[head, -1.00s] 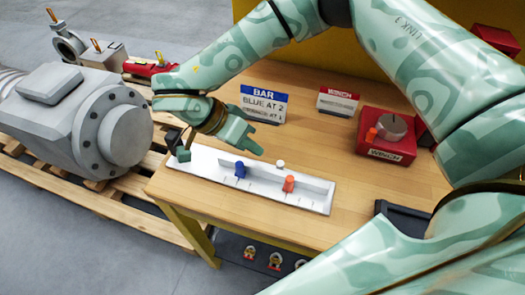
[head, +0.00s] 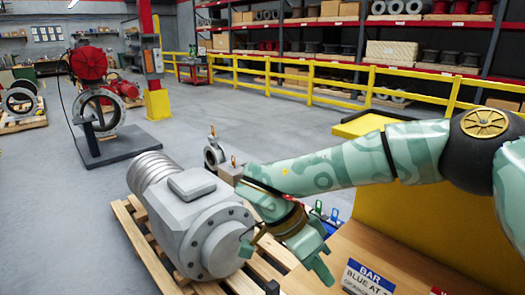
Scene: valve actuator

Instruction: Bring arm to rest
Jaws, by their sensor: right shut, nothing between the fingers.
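My right arm (head: 350,163) reaches in from the right with pale green patterned links. Its right gripper (head: 318,262) hangs over the left end of the wooden bench (head: 345,250), pointing down and to the right. It is shut and empty. My left gripper is not in view.
A grey motor-like actuator (head: 190,218) on a wooden pallet (head: 148,250) lies close left of the gripper. A yellow panel (head: 425,235) rises behind the bench. A yellow railing (head: 330,78) and shelves stand farther back. Grey floor (head: 215,120) is open at left.

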